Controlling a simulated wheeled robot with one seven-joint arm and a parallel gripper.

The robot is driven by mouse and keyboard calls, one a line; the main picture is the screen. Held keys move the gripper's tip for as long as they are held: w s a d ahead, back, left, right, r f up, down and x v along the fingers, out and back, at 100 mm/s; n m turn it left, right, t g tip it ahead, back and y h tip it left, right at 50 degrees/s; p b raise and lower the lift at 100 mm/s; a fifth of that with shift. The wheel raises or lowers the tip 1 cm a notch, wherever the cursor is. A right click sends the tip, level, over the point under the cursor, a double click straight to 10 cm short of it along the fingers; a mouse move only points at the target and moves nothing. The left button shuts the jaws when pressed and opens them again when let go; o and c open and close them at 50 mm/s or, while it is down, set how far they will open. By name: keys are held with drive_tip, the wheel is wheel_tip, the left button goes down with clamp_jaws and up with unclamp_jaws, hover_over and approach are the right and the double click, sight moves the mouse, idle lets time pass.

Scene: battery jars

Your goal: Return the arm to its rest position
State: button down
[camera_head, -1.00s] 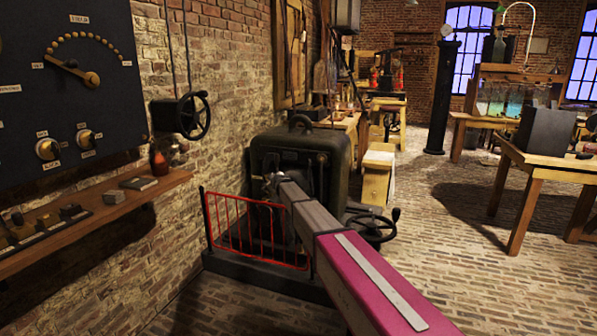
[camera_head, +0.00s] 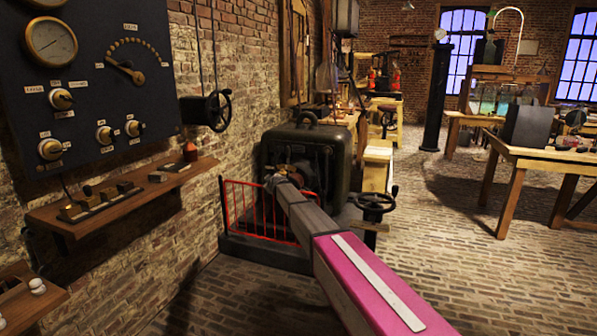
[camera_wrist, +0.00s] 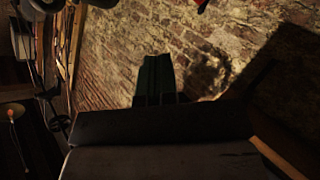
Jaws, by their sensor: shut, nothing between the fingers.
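My arm reaches away from me from the lower right in the head view, with a magenta section and grey links. Its far end, near my gripper (camera_head: 273,182), shows small in front of the dark machine; the fingers are too small to tell there. In the wrist view my gripper (camera_wrist: 157,62) shows as dark fingers close together, shut and with nothing held. Behind them is a brick wall (camera_wrist: 115,60), and I cannot tell how far off it is.
A red railing (camera_head: 258,208) and the dark machine (camera_head: 305,155) with a handwheel (camera_head: 375,203) stand around the arm's far end. A control panel (camera_head: 85,90) and wooden shelf (camera_head: 125,197) line the left wall. Tables (camera_head: 545,160) stand right. Brick floor (camera_head: 455,240) is open between.

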drive_tip(key=s+d+f+m+g+h, duration=0.1)
drive_tip(key=s+d+f+m+g, duration=0.1)
drive_tip(key=s+d+f, duration=0.45)
drive_tip(key=s+d+f+m+g+h, duration=0.1)
drive_tip(key=s+d+f+m+g, duration=0.15)
drive_tip(key=s+d, duration=0.7)
drive_tip(key=s+d+f+m+g+h, duration=0.15)
drive_tip(key=s+d+f, duration=0.35)
drive_tip(key=s, duration=0.7)
drive_tip(key=s+d+f+m+g, duration=0.1)
drive_tip(key=s+d, duration=0.3)
drive_tip(key=s, duration=0.5)
drive_tip(key=s+d+f+m+g, duration=0.1)
drive_tip(key=s+d+m+g, duration=0.1)
drive_tip(key=s, duration=0.7)
drive_tip(key=s+d+f+m+g+h, duration=0.1)
drive_tip(key=s+d+g, duration=0.3)
drive_tip(key=s, duration=0.5)
drive_tip(key=shift+s+d+f+m, duration=0.25)
drive_tip(key=shift+d+f+m, duration=0.2)
drive_tip(key=shift+d+m, duration=0.35)
